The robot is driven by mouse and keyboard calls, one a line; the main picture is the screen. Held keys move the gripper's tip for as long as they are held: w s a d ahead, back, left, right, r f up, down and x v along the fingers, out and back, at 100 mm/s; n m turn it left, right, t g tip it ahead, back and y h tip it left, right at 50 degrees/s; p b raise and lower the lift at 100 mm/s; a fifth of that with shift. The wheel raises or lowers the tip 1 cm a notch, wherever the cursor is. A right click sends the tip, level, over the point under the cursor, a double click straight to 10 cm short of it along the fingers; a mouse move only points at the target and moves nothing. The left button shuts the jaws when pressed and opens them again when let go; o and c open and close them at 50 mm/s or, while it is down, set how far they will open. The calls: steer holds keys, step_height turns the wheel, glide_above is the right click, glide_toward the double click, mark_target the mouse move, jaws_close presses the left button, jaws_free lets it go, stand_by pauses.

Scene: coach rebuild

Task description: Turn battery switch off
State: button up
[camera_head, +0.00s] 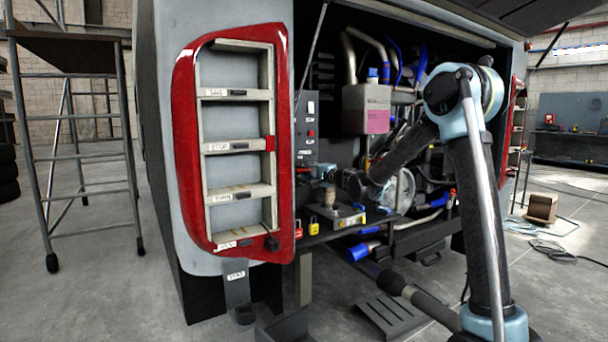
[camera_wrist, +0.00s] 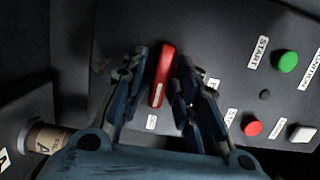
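The battery switch is a red lever handle (camera_wrist: 162,75) on a dark control panel (camera_wrist: 225,55) in the wrist view. It has a small pale label on its near end. My gripper (camera_wrist: 160,68) is open, with one blue-and-black finger on each side of the red handle. A gap shows on the left; the right finger is very close, and I cannot tell if it touches. In the head view my gripper (camera_head: 323,172) is at the lower part of the panel (camera_head: 306,122), inside the open engine bay. The handle is not clearly visible there.
A green button (camera_wrist: 288,61), a red button (camera_wrist: 252,128) and a white button (camera_wrist: 301,133) sit right of the handle. A brown cylinder (camera_wrist: 45,138) stands lower left. In the head view, padlocks (camera_head: 313,226) lie on the shelf and the red lamp frame (camera_head: 187,150) borders the bay.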

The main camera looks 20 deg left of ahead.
stand_by(0.3)
steer(key=v, duration=0.3)
steer(key=s+v, duration=0.1)
steer(key=v, duration=0.2)
steer(key=a+v, duration=0.1)
steer(key=v, duration=0.2)
steer(key=shift+s, duration=0.25)
stand_by(0.5)
steer(key=v, duration=1.2)
steer(key=s+d+f+n+g+h, duration=0.2)
steer(key=s+d+f+h, duration=0.3)
steer(key=s+d+f, duration=0.3)
steer(key=s+d+f+n+g+h, duration=0.2)
steer(key=s+d+f+h, duration=0.3)
steer(key=s+d, duration=0.9)
steer(key=s+d+f+n+g+h, duration=0.2)
steer(key=s+d+f+h, duration=0.3)
steer(key=s+d+f, duration=0.6)
steer(key=shift+s+d+f+g+h, duration=0.15)
steer(key=shift+d+f+h, duration=0.1)
steer(key=shift+d, duration=1)
steer(key=shift+d+f+g+h, duration=0.15)
steer(key=shift+d+f, duration=0.05)
steer(key=shift+d, duration=1.1)
